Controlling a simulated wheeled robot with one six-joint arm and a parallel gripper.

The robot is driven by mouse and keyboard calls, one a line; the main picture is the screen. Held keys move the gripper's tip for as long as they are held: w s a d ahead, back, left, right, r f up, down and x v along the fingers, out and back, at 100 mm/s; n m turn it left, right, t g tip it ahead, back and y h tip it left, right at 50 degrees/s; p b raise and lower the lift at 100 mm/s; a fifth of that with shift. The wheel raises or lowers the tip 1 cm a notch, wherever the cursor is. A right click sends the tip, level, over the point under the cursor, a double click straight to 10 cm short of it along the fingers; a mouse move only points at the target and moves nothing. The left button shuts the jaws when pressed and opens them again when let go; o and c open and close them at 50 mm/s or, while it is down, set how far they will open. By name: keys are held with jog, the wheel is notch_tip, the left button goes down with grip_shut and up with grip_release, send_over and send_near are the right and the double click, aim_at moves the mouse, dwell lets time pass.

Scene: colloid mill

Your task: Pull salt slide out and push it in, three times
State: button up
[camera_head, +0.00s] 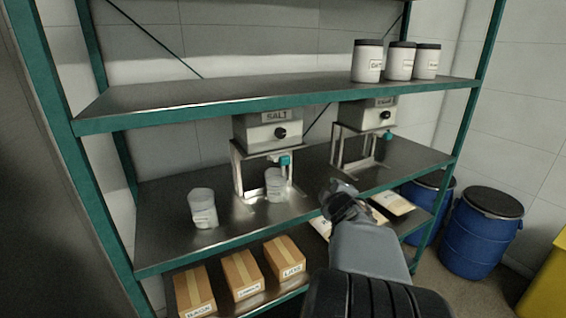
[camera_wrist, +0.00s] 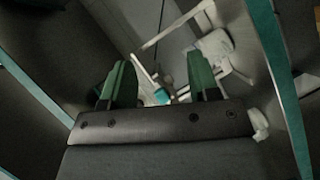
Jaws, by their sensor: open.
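The salt dispenser (camera_head: 268,130) is a grey box labelled SALT with a black knob, on a metal stand on the middle shelf. Its teal slide handle (camera_head: 285,160) sits below the box at the front. A translucent cup (camera_head: 275,184) stands under it. My gripper (camera_head: 338,192) is in front of the shelf, to the right of the salt stand and apart from it. In the wrist view my gripper (camera_wrist: 160,88) shows two green fingers spread apart with nothing held. A teal piece (camera_wrist: 162,96) shows between the fingers, beyond them, near pale stand bars.
A second dispenser (camera_head: 367,115) stands to the right on the same shelf. The upper shelf (camera_head: 240,95) overhangs. Blue drums (camera_head: 481,232) stand at right.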

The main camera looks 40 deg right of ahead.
aim_at(287, 162)
jog(key=w+a+r+n+t+y, duration=0.45)
jog(key=a+n+y, duration=0.2)
jog(key=n, duration=0.25)
jog(key=shift+n+t+h, duration=0.3)
jog(key=shift+t+h, duration=0.05)
jog(key=shift+t, duration=0.1)
jog(key=w, duration=0.4)
jog(key=w+d+p, duration=0.1)
jog(key=w, duration=0.8)
jog(key=shift+d+r+p, duration=0.35)
jog(key=shift+p, duration=0.05)
jog(key=shift+s, duration=0.1)
grip_shut()
